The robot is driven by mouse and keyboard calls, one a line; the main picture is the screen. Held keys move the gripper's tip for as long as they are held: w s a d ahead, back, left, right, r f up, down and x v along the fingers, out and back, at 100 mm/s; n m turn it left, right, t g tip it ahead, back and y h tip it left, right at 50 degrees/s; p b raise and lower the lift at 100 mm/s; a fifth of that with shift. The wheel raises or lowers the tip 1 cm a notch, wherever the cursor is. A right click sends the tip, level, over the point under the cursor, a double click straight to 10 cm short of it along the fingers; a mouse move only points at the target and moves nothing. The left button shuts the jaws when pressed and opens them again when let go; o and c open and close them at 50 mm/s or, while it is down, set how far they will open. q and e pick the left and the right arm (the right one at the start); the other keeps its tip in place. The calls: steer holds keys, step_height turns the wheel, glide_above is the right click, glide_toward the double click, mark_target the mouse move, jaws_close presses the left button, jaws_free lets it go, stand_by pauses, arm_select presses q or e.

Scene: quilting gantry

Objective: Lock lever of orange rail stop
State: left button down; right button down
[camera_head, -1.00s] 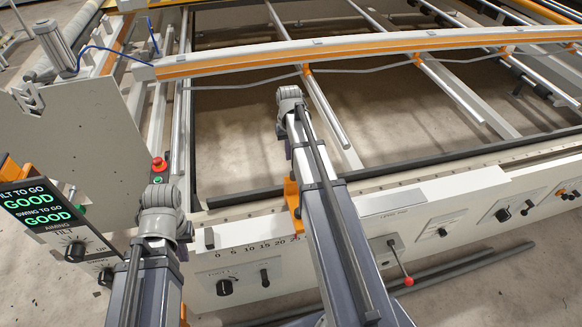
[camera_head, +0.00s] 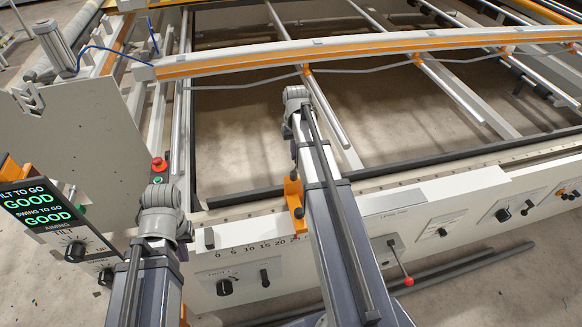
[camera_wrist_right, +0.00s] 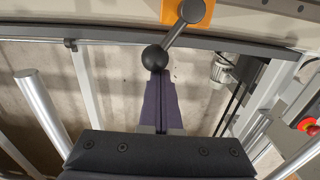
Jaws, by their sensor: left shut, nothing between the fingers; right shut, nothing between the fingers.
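The orange rail stop (camera_head: 293,190) sits on the front rail beside my right arm, near the right end of the number scale. In the right wrist view the orange body (camera_wrist_right: 198,12) is at the top, and its grey metal lever (camera_wrist_right: 178,33) slants down left to a black ball knob (camera_wrist_right: 154,58). My right gripper (camera_wrist_right: 157,76) is shut and empty, its purple fingertips just at the knob; whether they touch it I cannot tell. In the head view my right arm partly hides the stop. My left arm's wrist shows at lower left, but its fingers are hidden.
The white front panel carries a scale (camera_head: 250,248), black knobs (camera_head: 224,287) and a red-tipped lever (camera_head: 408,281). An orange-white beam (camera_head: 340,55) crosses behind; the frame's middle is open.

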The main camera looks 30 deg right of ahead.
steer(key=shift+s+d, duration=0.45)
steer(key=shift+d, duration=0.15)
steer(key=shift+s+d, duration=0.55)
steer(key=shift+s, duration=0.1)
steer(key=shift+s+d, duration=0.1)
steer(key=shift+s, duration=0.05)
steer(key=shift+s+d, duration=0.3)
steer(key=shift+s, duration=0.45)
steer(key=shift+s+d, duration=0.25)
steer(key=shift+s, duration=0.35)
steer(key=shift+r, duration=0.1)
